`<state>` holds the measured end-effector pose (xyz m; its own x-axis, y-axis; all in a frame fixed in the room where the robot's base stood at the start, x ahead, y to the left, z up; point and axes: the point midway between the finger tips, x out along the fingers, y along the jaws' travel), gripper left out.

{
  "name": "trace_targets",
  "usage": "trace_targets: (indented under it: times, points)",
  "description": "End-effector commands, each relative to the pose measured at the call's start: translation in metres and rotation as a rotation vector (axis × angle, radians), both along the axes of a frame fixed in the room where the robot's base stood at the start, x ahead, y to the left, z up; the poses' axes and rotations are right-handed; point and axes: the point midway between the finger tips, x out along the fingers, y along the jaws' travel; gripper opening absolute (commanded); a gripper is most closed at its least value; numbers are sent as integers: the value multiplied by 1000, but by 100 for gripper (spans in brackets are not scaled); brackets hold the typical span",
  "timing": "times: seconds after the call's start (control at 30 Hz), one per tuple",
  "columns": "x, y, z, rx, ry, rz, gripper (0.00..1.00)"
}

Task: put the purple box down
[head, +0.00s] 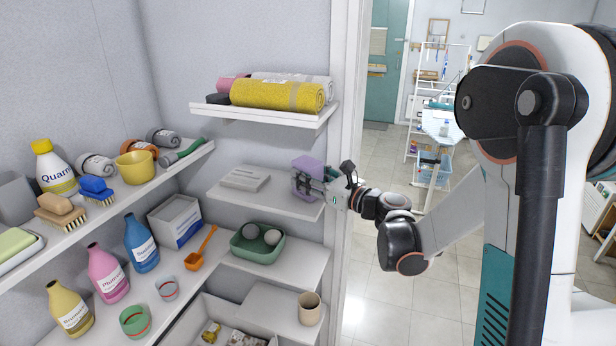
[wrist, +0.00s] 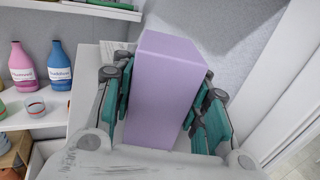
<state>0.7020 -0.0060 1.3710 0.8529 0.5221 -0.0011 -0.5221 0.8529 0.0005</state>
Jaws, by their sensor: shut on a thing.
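The purple box (head: 306,172) is at the right end of the middle shelf (head: 267,198) in the head view. It fills the centre of the wrist view (wrist: 162,92), standing long side away from the camera. My gripper (head: 326,182) is shut on it, with a teal-padded finger against each side; the fingers also show in the wrist view (wrist: 162,98). The box is over the shelf or touching it; I cannot tell which. Its underside is hidden.
A grey-white flat stack (head: 245,180) lies on the shelf to the left of the box. A higher shelf (head: 270,116) holds a yellow rolled towel (head: 278,95). A lower shelf holds a green bowl (head: 257,246). The door frame (head: 347,110) is close at right.

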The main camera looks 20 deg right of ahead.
Motion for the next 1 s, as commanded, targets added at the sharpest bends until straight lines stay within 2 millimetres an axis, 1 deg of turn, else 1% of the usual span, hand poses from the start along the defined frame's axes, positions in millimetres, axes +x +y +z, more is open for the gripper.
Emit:
trace_targets:
  times: [0.17,0.3,0.33,0.4,0.7,0.83,0.97,1.0]
  points:
    - [0,0,1,0,0,0,14]
    - [0,0,-3,0,0,0,14]
    - [0,0,-2,0,0,0,48]
    - [0,0,-2,0,0,0,61]
    - [0,0,-2,0,0,0,61]
    - [0,0,3,0,0,0,61]
    - [-16,-10,1,0,0,-2,61]
    - [-23,-15,0,0,0,-4,61]
